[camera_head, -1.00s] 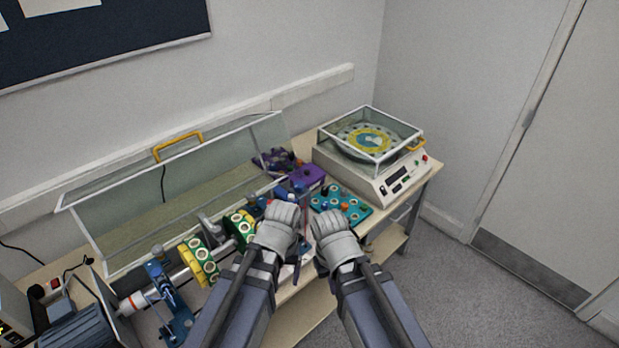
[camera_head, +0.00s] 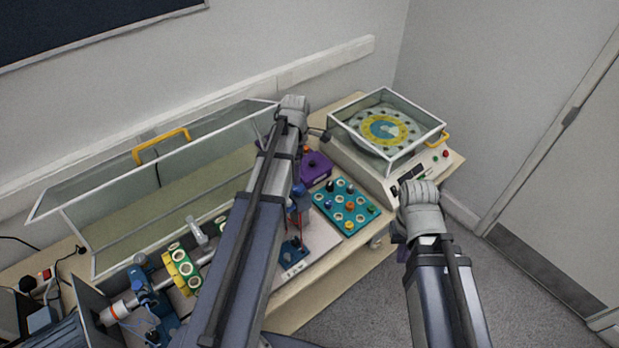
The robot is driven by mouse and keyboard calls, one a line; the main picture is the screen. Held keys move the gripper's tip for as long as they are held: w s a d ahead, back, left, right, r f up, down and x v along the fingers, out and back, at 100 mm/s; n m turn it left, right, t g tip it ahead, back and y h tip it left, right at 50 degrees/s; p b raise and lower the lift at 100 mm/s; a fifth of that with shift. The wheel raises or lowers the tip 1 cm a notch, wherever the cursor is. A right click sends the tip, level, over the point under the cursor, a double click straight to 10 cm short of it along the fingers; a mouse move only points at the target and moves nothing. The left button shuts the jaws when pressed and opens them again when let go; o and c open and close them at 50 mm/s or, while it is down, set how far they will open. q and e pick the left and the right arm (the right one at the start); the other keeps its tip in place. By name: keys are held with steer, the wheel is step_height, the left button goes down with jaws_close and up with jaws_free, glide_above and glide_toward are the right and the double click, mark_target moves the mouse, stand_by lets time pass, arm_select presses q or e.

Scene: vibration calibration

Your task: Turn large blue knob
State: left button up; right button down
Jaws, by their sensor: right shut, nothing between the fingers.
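A blue part (camera_head: 298,191), which may be the large blue knob, shows in the head view beside my left forearm. My arm partly covers it, so I cannot tell its full shape. My left arm reaches across the bench; its wrist is near the back, by the glass cover, and the wrist hides most of the left gripper (camera_head: 318,134). My right gripper (camera_head: 402,254) hangs below its wrist, past the bench's front edge at the right. It is shut and empty, apart from the blue part.
A teal tray (camera_head: 338,222) of small coloured pieces and a purple box (camera_head: 315,167) lie on the bench. A glass-topped balancing machine (camera_head: 383,176) stands at the back right. A long clear cover (camera_head: 160,215) with a yellow handle (camera_head: 160,142) is raised behind the shaft. Open floor is at the right.

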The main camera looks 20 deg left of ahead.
mark_target(298, 187)
arm_select(q)
steer(key=shift+s+f+b, duration=0.1)
steer(key=shift+f+b, duration=3.8)
steer(key=shift+b, duration=0.05)
steer(key=c, duration=1.4)
steer(key=shift+o, duration=0.2)
steer(key=shift+m, duration=0.3)
